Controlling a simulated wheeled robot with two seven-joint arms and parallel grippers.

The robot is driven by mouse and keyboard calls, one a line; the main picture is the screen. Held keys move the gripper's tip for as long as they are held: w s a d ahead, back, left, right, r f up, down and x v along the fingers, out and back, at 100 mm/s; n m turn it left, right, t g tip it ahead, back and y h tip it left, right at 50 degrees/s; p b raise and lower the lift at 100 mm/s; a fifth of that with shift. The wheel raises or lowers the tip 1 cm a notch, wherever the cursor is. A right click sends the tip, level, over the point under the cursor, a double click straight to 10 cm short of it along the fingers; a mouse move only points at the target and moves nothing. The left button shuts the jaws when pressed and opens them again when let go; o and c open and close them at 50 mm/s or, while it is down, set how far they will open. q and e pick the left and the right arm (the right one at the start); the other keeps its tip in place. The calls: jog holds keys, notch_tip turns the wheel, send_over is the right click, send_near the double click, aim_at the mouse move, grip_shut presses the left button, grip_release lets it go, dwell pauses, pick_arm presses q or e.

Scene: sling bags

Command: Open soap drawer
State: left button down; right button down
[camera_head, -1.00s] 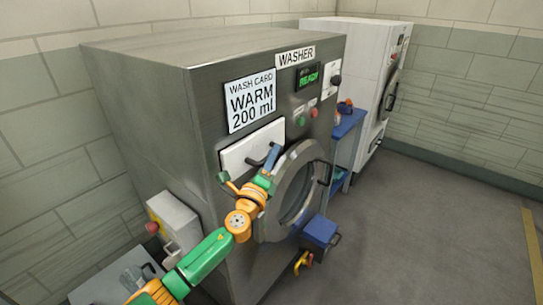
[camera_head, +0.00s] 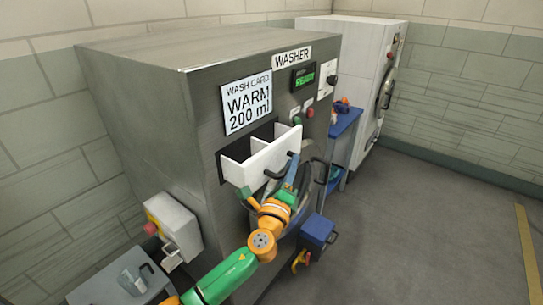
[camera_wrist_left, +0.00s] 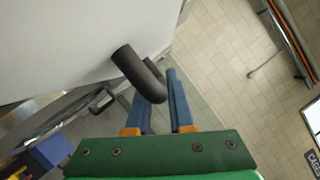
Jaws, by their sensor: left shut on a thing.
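The soap drawer (camera_head: 272,158) is pulled well out of the front of the steel washer (camera_head: 150,110). Its white front stands away from the panel, and dark compartments with a divider show behind it. A black bar handle (camera_head: 276,172) sits on the drawer front; the wrist view shows its curved end (camera_wrist_left: 138,75) close up. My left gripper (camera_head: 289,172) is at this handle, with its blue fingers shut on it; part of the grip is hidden. The wrist view shows the fingers (camera_wrist_left: 160,97) on either side of the handle's end. My right gripper is not in view.
The round washer door with its black handle (camera_head: 319,171) lies just below and right of the drawer. A blue box (camera_head: 319,229) is low at the front. A grey dispenser (camera_head: 172,226) stands left. Open floor (camera_head: 430,220) lies to the right.

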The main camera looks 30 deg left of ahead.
pick_arm(q)
jog(key=d, duration=0.7)
jog(key=shift+s+d+b, duration=0.25)
jog(key=shift+s+b, duration=0.05)
jog(key=c, duration=0.8)
grip_release()
jog(key=shift+w, duration=0.1)
jog(key=b+v, duration=0.1)
jog(key=v, duration=0.6)
jog(key=shift+b, duration=0.35)
